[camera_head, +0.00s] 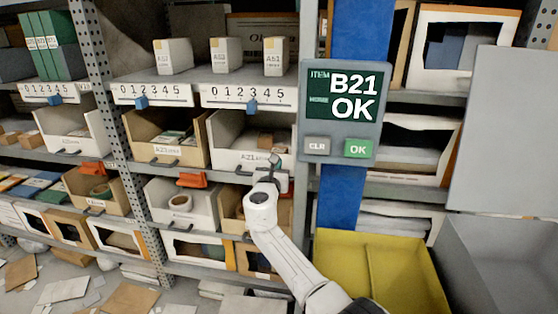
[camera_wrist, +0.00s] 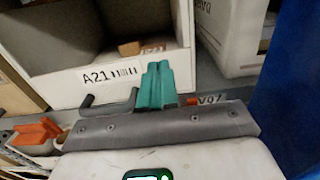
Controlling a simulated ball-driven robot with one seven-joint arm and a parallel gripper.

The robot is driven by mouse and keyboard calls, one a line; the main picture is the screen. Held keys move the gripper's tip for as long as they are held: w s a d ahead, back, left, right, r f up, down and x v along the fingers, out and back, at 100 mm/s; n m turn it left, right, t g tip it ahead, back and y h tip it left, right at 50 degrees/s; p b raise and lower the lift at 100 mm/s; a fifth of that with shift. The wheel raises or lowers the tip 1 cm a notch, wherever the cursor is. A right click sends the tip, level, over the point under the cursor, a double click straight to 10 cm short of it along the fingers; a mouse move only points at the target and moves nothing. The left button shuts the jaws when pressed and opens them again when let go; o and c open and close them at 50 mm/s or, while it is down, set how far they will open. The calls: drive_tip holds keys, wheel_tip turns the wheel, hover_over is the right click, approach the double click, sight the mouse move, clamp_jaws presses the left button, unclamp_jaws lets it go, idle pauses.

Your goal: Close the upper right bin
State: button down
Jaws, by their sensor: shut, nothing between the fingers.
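The upper right bin is a white open-topped bin labelled A21 (camera_head: 228,154), right of a tan bin on the rack's middle shelf. Small boxes lie inside it. In the wrist view the A21 bin (camera_wrist: 72,88) fills the upper left, with a dark handle (camera_wrist: 108,106) low on its front. My gripper (camera_head: 275,160) is at the right part of the bin's front. Its teal fingers (camera_wrist: 158,68) are together and empty, right of the label and handle. I cannot tell whether they touch the front, nor exactly how far the bin sticks out.
A display panel (camera_head: 343,142) reading B21 OK is fixed right of the bin, by a blue post (camera_head: 362,40). Orange clips (camera_head: 192,180) hang along the shelf edge below. A lower row of bins sits underneath. A yellow container (camera_head: 340,262) stands at lower right. Papers litter the floor at left.

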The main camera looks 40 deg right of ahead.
drive_tip(key=p+v, duration=0.6)
drive_tip(key=v, duration=0.3)
drive_tip(key=shift+s+a+p, duration=0.15)
drive_tip(key=shift+a+p, duration=0.15)
drive_tip(key=shift+p, duration=0.1)
